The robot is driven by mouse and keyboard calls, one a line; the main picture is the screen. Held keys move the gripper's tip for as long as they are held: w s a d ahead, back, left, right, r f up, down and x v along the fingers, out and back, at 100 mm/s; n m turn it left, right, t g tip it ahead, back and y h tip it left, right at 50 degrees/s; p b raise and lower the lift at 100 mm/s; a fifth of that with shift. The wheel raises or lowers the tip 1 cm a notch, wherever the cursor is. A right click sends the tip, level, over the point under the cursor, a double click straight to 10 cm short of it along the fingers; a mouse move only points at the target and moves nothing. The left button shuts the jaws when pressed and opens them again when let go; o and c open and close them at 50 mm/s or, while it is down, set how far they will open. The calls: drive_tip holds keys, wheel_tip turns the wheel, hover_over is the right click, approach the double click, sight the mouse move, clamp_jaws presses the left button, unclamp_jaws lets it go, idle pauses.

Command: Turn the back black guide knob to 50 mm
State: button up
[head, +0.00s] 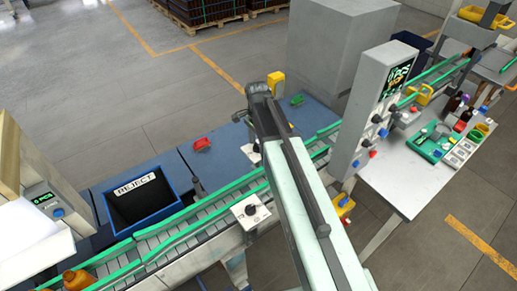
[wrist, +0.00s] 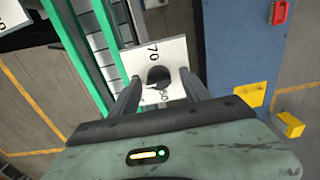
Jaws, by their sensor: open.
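The back black guide knob (wrist: 158,77) sits on a white dial plate (wrist: 151,56) in the wrist view. My gripper (wrist: 160,75) is open, one finger on each side of the knob, with gaps visible; I cannot tell how deep the fingertips reach. In the head view the back knob (head: 256,147) shows just left of my arm, which hides my fingers. The front black knob (head: 251,210) is on its own white plate nearer me.
The conveyor (head: 195,228) with green guide rails runs along the knobs. A blue reject bin (head: 145,203) stands behind it at left. A grey control box (head: 372,105) stands right of my arm, near a white table (head: 405,185). A red object (head: 202,145) lies on the blue surface.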

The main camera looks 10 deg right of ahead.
drive_tip(key=shift+r, duration=0.1)
clamp_jaws()
drive_tip(key=shift+n, duration=0.4)
drive_tip(key=n, duration=0.3)
drive_tip(key=shift+w+n, duration=0.1)
drive_tip(key=shift+n, duration=0.2)
drive_tip(key=n, duration=0.4)
drive_tip(key=shift+n, duration=0.3)
drive_tip(key=n, duration=0.4)
drive_tip(key=shift+n, duration=2.4)
